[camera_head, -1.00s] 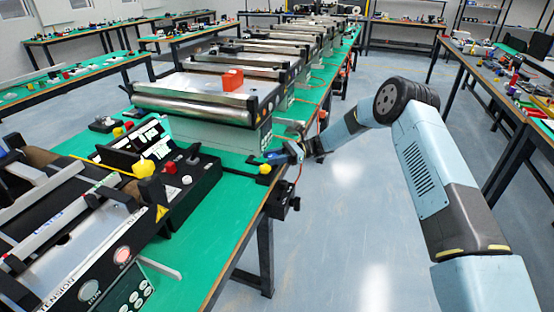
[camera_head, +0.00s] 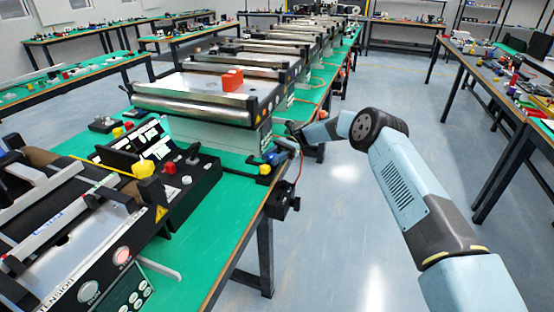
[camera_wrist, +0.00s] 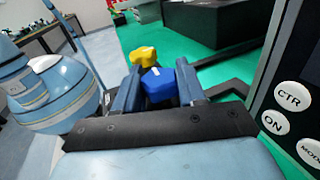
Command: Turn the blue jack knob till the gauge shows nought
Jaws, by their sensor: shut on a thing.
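The blue jack knob (camera_wrist: 160,86) sits between the two fingers of my gripper (camera_wrist: 158,74) in the wrist view, and the gripper is shut on it. In the head view my gripper (camera_head: 281,152) is at the right edge of the green bench, with the blue knob (camera_head: 269,156) small and partly hidden there. A yellow knob (camera_wrist: 143,56) stands just beyond the blue one in the wrist view; it also shows in the head view (camera_head: 264,169). I cannot make out a gauge reading in either view.
A dark panel with white buttons (camera_wrist: 288,96) stands close at the right of the wrist view. A conveyor with a red block (camera_head: 232,80) is behind the gripper. A black control box (camera_head: 188,179) is to its left. Open floor (camera_head: 350,210) lies to the right.

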